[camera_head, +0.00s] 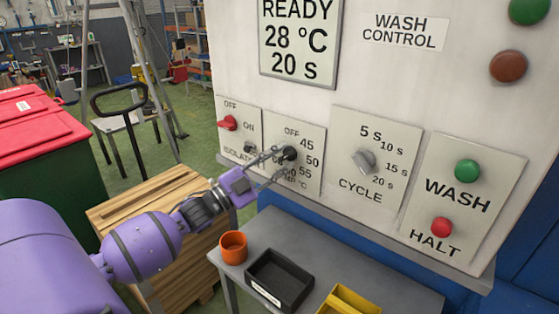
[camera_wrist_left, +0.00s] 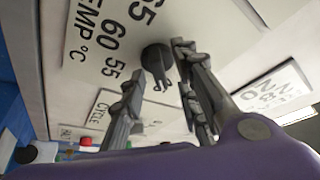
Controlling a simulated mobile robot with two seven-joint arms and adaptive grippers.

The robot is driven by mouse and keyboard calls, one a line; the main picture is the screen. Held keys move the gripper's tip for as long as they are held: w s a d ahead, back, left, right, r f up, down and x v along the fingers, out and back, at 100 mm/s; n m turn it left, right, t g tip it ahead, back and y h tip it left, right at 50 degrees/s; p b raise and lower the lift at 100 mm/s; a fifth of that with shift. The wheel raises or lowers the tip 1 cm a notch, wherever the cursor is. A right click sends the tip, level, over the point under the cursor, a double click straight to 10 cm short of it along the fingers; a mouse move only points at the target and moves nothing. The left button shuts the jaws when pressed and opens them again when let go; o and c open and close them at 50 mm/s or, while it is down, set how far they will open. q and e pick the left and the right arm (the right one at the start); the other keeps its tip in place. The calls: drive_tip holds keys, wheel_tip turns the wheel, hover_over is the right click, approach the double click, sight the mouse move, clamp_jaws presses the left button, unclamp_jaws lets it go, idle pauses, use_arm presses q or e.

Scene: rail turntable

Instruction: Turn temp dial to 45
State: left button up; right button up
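The temp dial (camera_head: 289,154) is a black knob on a white plate marked OFF, 45, 50, 55, 60 and °C, partly covered by my gripper. My left gripper (camera_head: 270,168) reaches it from the lower left, its two fingers apart. In the left wrist view the dial (camera_wrist_left: 155,58) shows between the open fingers (camera_wrist_left: 160,70), close to the right-hand finger; I cannot tell whether they touch. Which mark the dial points to is not clear. The display (camera_head: 298,40) reads READY, 28 °C, 20 s. My right gripper is not in view.
Green WASH (camera_head: 467,171) and red HALT (camera_head: 441,227) buttons are farther right. Below, a grey table (camera_head: 232,275) holds an orange cup (camera_head: 233,247) and black tray (camera_head: 279,280).

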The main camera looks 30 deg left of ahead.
use_arm(q)
drive_tip(key=v, duration=1.1)
drive_tip(key=shift+s, duration=0.35)
drive_tip(key=shift+a, duration=0.15)
drive_tip(key=s+d+f+n+g+y+p, duration=0.1)
drive_tip(key=s+d+f+n+g+y, duration=0.2)
drive_tip(key=f, duration=0.9)
drive_tip(key=s+f+n+g+y, duration=0.3)
drive_tip(key=s+f+n+y, duration=0.15)
drive_tip(key=f, duration=0.75)
drive_tip(key=s+d+f+n+g+p, duration=0.1)
drive_tip(key=s+d+f+n+g, duration=0.1)
drive_tip(key=s+d+f, duration=0.4)
drive_tip(key=s+d+f+n+g+p, duration=0.1)
drive_tip(key=s+d+f+n+g, duration=0.2)
drive_tip(key=s+d, duration=1)
wheel_tip(320, 180, down, 3)
drive_tip(key=shift+s+f+n, duration=0.15)
drive_tip(key=shift+s+n, duration=0.2)
drive_tip(key=shift+s, duration=0.1)
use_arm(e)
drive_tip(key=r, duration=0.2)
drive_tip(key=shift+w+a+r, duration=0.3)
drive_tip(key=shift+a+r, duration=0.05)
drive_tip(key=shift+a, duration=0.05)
